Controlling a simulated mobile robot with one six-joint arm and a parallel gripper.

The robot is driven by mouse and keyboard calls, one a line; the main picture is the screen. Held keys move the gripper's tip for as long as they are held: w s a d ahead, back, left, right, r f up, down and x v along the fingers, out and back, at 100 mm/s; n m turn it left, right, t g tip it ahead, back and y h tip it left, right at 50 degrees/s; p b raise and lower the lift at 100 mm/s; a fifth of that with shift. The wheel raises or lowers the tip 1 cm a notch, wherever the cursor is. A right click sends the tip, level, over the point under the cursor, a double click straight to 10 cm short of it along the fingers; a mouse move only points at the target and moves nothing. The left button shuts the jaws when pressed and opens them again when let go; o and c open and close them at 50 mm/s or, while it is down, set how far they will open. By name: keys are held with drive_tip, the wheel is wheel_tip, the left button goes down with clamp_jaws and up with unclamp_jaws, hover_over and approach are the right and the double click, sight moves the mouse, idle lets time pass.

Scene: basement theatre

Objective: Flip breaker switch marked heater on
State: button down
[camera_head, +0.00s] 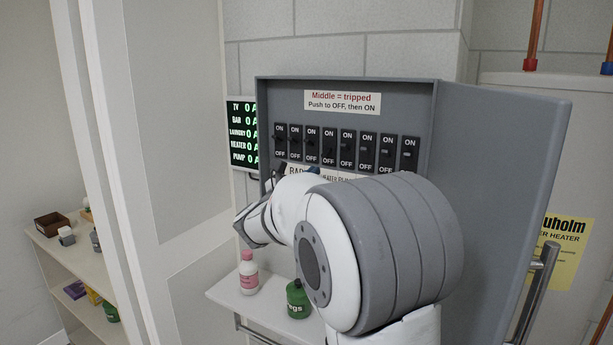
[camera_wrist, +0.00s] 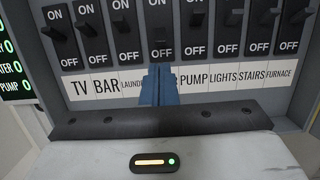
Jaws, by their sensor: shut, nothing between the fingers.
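The grey breaker panel (camera_head: 345,90) stands open with a row of several black switches. The heater switch (camera_head: 329,147) is the fourth from the left; in the wrist view (camera_wrist: 160,30) it sits between the laundry and pump switches. Its lever is dark and its exact position is hard to tell. My gripper (camera_wrist: 160,75) is shut and empty, its blue fingers upright just below the heater switch's OFF mark. They cover most of the heater label. Whether they touch the panel is unclear. In the head view my arm hides most of the gripper.
A display (camera_head: 243,134) left of the panel lists heater and other circuits, each reading 0 A. The panel door (camera_head: 510,150) is swung open to the right. A pink-white bottle (camera_head: 248,272) and a green jar (camera_head: 297,299) stand on a shelf (camera_head: 225,292) below.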

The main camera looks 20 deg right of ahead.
sight(326, 152)
drive_tip(key=p+x, duration=0.1)
drive_tip(key=x, duration=0.4)
drive_tip(key=shift+w+d, duration=0.2)
drive_tip(key=shift+d, duration=0.05)
